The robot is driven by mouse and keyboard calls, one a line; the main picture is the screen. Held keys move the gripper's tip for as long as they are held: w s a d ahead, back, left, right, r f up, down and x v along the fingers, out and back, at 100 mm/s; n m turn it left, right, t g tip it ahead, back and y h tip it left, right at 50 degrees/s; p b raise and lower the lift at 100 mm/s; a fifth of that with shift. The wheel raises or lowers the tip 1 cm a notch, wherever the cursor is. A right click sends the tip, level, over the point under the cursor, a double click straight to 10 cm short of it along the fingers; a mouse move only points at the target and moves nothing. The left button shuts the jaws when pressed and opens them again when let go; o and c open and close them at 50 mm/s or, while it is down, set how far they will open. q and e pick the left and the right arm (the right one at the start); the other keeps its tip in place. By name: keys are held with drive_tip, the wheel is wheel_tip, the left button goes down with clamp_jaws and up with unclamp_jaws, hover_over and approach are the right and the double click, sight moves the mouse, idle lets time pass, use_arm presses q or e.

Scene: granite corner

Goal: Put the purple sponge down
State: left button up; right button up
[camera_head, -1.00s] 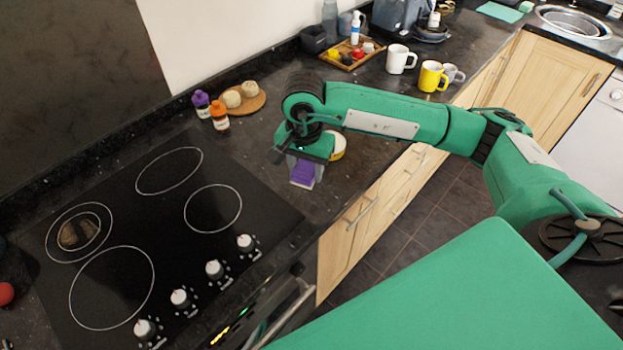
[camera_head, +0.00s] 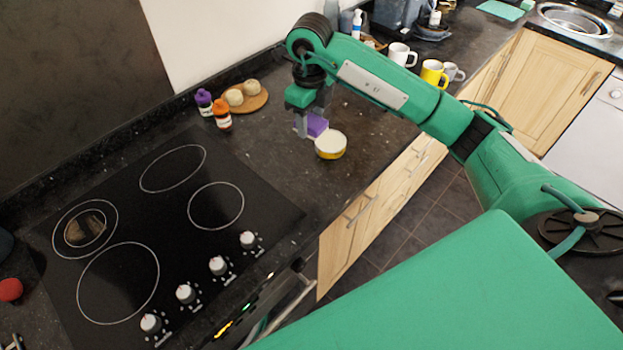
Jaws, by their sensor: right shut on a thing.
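The purple sponge (camera_head: 316,126) is between the fingers of my right gripper (camera_head: 309,125), which is shut on it. It is at or just above the dark granite counter (camera_head: 365,130), behind a round yellow-and-white container (camera_head: 331,145). I cannot tell whether the sponge touches the counter. The gripper points down, and its fingers hide part of the sponge. My left gripper is not in view.
The black hob (camera_head: 150,230) with its knobs lies to the left. Purple-capped and orange bottles (camera_head: 222,115) stand near a round wooden board (camera_head: 250,100). White (camera_head: 400,54) and yellow (camera_head: 432,74) mugs stand behind my right arm. Counter around the container is clear.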

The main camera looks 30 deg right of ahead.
sight(311, 181)
drive_tip(key=shift+w+d+r+m, duration=0.1)
drive_tip(key=shift+r+m, duration=0.05)
drive_tip(key=shift+m, duration=0.55)
drive_tip(key=shift+f, duration=0.3)
wheel_tip(311, 181, down, 18)
drive_tip(key=p, duration=0.7)
drive_tip(key=shift+f, duration=0.65)
drive_tip(key=shift+f, duration=0.1)
drive_tip(key=o, duration=1.1)
